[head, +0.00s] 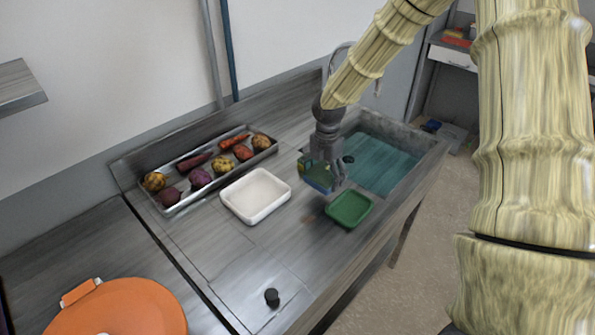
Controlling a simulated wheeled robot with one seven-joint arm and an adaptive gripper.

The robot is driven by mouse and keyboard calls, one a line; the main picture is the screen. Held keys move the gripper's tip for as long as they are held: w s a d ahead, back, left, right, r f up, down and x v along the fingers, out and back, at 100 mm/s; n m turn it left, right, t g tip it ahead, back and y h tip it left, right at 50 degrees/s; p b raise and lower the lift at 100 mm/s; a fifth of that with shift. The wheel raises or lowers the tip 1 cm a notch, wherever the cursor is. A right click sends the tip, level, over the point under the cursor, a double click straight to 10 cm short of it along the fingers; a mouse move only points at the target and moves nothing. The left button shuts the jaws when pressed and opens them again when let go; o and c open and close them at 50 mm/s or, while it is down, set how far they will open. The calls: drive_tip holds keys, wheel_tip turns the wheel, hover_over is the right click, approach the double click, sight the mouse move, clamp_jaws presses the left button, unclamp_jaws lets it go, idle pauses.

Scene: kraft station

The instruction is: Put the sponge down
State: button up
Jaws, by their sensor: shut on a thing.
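My gripper (328,178) is shut on the sponge (316,176), a small block with a green top and blue and yellowish sides. It is held above the counter, between the white tray and the sink. The fingers hide part of the sponge. A green tray (349,209) lies on the counter just to the right of and nearer than the sponge. It looks empty.
A white tray (236,206) stands left of my gripper. A metal tray (178,207) behind it holds several vegetables. The teal-lined sink (385,165) is at the right. A small black knob (272,297) and an orange lid (135,305) are nearer. The front counter is mostly clear.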

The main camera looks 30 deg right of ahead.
drive_tip(key=p, duration=0.3)
hover_over(299, 180)
drive_tip(key=shift+a+f, duration=0.15)
drive_tip(key=shift+f, duration=0.25)
drive_tip(key=shift+f+p, duration=0.65)
drive_tip(key=shift+f, duration=1.15)
drive_tip(key=shift+f, duration=0.1)
drive_tip(key=o, duration=1.1)
drive_tip(key=shift+c, duration=0.2)
wheel_tip(299, 180, up, 12)
drive_tip(key=b, duration=0.3)
drive_tip(key=shift+s, duration=0.1)
